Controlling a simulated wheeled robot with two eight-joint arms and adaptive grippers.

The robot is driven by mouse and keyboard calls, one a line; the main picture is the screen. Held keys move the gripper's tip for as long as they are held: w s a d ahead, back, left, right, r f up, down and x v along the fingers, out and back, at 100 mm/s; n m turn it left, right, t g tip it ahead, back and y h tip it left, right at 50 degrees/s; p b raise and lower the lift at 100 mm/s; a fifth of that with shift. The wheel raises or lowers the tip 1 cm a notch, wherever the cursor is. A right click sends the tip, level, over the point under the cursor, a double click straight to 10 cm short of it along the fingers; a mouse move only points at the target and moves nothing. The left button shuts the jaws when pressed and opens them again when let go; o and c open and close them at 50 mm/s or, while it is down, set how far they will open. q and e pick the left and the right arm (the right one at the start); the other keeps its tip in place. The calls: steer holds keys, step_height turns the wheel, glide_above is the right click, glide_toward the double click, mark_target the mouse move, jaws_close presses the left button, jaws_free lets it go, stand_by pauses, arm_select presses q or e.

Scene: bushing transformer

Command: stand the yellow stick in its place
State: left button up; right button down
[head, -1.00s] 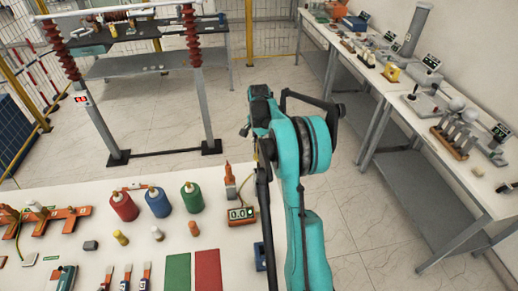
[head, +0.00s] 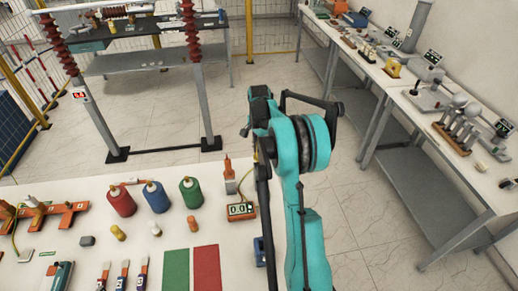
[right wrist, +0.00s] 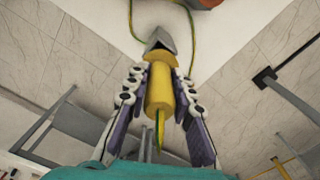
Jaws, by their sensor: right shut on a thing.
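My right gripper (right wrist: 159,92) is shut on the yellow stick (right wrist: 159,88) in the right wrist view. The stick is a short yellow cylinder with a grey metal clamp-like tip pointing to the top of that picture. A yellow-green cable shows at both ends of it. The table edge and floor lie behind it. In the head view my teal right arm rises at centre right, and its gripper and the stick cannot be made out. My left gripper is in neither view.
The white table (head: 100,265) holds a red bottle (head: 121,200), a blue bottle (head: 156,197), a green bottle (head: 191,191), a small display (head: 241,211) and a red mat (head: 207,268). A long bench (head: 480,190) stands at right. Open floor lies between.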

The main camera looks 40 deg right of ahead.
mark_target(259, 142)
steer(key=shift+f+b, duration=1.4)
steer(key=shift+f, duration=0.55)
steer(key=shift+f+b, duration=0.55)
steer(key=shift+f, duration=0.1)
steer(key=c, duration=1.2)
jaws_free()
steer(key=shift+r, duration=0.1)
step_height(259, 142, up, 12)
steer(key=shift+f, duration=0.1)
steer(key=shift+a, duration=0.1)
